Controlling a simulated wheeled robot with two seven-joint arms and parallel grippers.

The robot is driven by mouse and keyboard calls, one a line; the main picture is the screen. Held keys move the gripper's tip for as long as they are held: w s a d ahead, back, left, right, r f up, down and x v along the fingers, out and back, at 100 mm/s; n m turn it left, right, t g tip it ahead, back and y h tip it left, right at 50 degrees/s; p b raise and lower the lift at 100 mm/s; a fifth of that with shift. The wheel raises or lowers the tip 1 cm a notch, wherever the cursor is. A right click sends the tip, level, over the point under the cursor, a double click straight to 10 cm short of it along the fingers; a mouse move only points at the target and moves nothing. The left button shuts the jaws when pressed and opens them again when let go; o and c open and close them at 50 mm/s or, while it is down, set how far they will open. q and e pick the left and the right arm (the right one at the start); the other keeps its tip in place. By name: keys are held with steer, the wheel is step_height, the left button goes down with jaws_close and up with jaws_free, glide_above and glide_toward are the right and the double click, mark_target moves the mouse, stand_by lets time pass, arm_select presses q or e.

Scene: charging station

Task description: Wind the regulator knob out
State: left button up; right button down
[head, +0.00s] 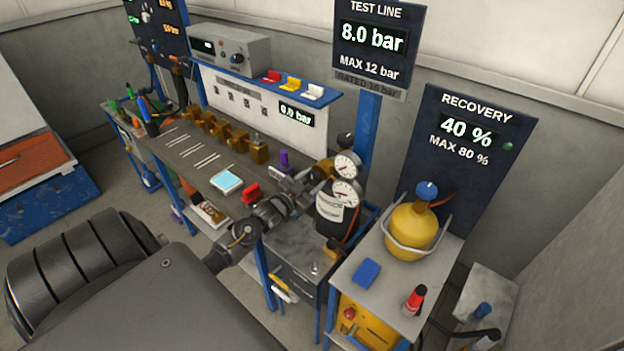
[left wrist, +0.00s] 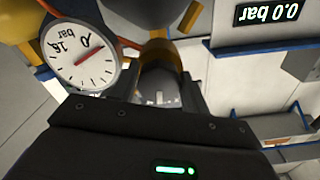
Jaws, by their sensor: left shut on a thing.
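The regulator (head: 326,168) stands at the right end of the bench with two round white gauges, an upper one (head: 347,163) and a lower one (head: 345,193). My left gripper (head: 303,186) reaches it from the left. In the left wrist view the dark rounded knob (left wrist: 159,88) sits between the fingers of my left gripper (left wrist: 160,82), which is shut on it. A gauge (left wrist: 83,56) with a red needle shows beside it, upside down. In the head view the gripper hides most of the knob. My right gripper is not in view.
The test line sign (head: 375,38) reads 8.0 bar; a bench display (head: 296,114) reads 0.0 bar. A black labelled cylinder (head: 334,208) stands below the gauges. A yellow recovery cylinder (head: 413,228) stands to the right. A red clamp-like part (head: 251,193) and brass fittings (head: 222,130) lie left.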

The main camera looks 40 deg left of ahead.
arm_select(q)
steer(key=shift+n, duration=0.5)
stand_by(0.3)
steer(key=o, duration=1)
steer(key=shift+s+f, duration=0.1)
steer(key=shift+s+f, duration=0.1)
steer(key=shift+s, duration=0.3)
steer(key=shift+s+d+b, duration=0.1)
steer(key=shift+s+b, duration=1.7)
steer(key=shift+s, duration=3.1)
